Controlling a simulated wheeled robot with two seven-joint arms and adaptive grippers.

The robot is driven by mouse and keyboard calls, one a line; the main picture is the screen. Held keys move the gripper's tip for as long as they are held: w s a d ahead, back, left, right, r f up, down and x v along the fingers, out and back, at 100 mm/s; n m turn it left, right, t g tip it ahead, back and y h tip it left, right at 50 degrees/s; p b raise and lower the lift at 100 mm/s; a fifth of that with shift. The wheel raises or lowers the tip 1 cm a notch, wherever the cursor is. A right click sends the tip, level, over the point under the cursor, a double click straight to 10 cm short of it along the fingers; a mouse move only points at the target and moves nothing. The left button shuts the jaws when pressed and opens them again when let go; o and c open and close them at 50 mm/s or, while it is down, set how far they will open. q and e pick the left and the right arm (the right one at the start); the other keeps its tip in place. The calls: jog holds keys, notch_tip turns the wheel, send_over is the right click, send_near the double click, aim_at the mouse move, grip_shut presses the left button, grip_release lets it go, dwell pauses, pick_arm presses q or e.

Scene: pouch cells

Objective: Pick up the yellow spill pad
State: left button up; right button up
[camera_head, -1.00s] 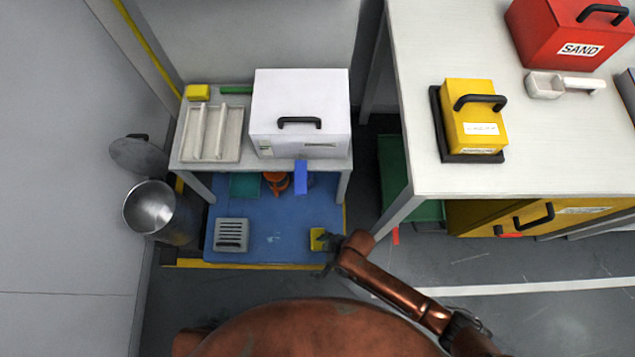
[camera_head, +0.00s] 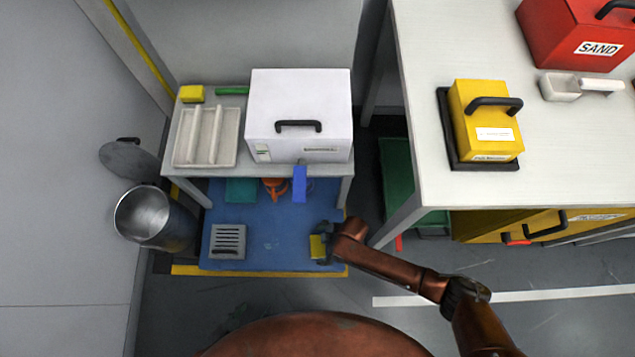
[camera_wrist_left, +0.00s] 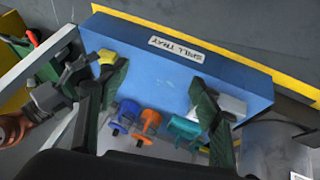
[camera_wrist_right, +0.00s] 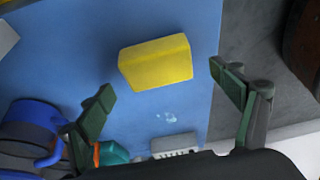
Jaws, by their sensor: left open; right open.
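The yellow spill pad (camera_head: 317,247) lies on the blue spill tray (camera_head: 270,257) near its front right corner. My right gripper (camera_head: 326,243) is right at the pad in the head view and partly covers it. In the right wrist view the pad (camera_wrist_right: 157,62) shows whole, ahead of the two spread fingers of my right gripper (camera_wrist_right: 165,88), with nothing held. My left gripper (camera_wrist_left: 158,78) is open and empty in the left wrist view, above the tray (camera_wrist_left: 228,82). The pad (camera_wrist_left: 107,57) shows there beside its left finger, close to my right gripper.
A larger table (camera_head: 440,195) stands right, a metal bin (camera_head: 145,213) left.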

aim_at(318, 246)
jog(key=shift+b+x, duration=0.6)
jog(key=shift+x, duration=0.55)
jog(key=shift+f+b, duration=0.3)
jog(key=shift+f, duration=0.2)
pick_arm(q)
jog(key=f, duration=0.2)
jog(key=a+f+t, duration=0.1)
jog(key=shift+a+f, duration=0.1)
jog(key=shift+f, duration=0.25)
pick_arm(e)
jog(key=shift+w+a, duration=0.1)
jog(key=shift+c, duration=0.3)
jog(key=c, duration=1)
